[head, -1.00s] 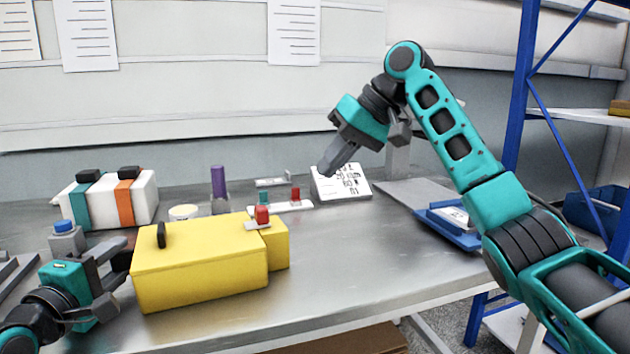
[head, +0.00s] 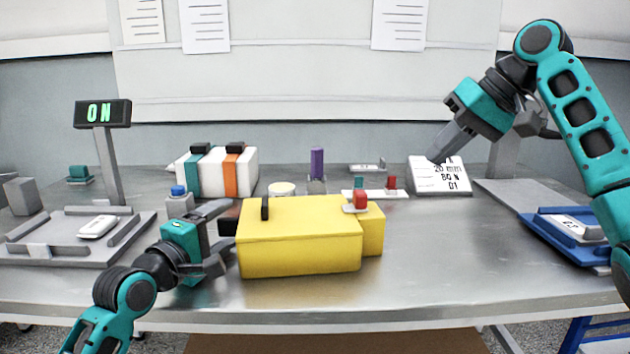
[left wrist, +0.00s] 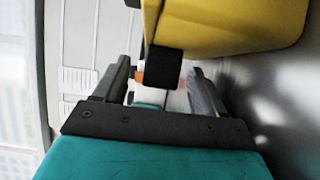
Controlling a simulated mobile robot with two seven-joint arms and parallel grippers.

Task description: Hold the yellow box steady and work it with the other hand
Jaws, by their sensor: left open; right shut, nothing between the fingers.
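The yellow box (head: 300,250) sits on the metal table, with a black handle (head: 265,208) and a red button or switch (head: 361,200) on top at its right end. My left gripper (head: 226,233) is open at the box's left side. A black block on that side (head: 228,226) lies between its fingers; it also shows in the left wrist view (left wrist: 163,67), with gaps to both fingers. The yellow box (left wrist: 230,25) fills the upper right there. My right gripper (head: 437,156) is shut and empty, in front of a white lettered card (head: 450,180), apart from the box.
Behind the box are a striped white case (head: 217,177), a purple cylinder (head: 317,165) and a small red-and-green-button strip (head: 375,194). A blue tray (head: 560,245) sits right.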

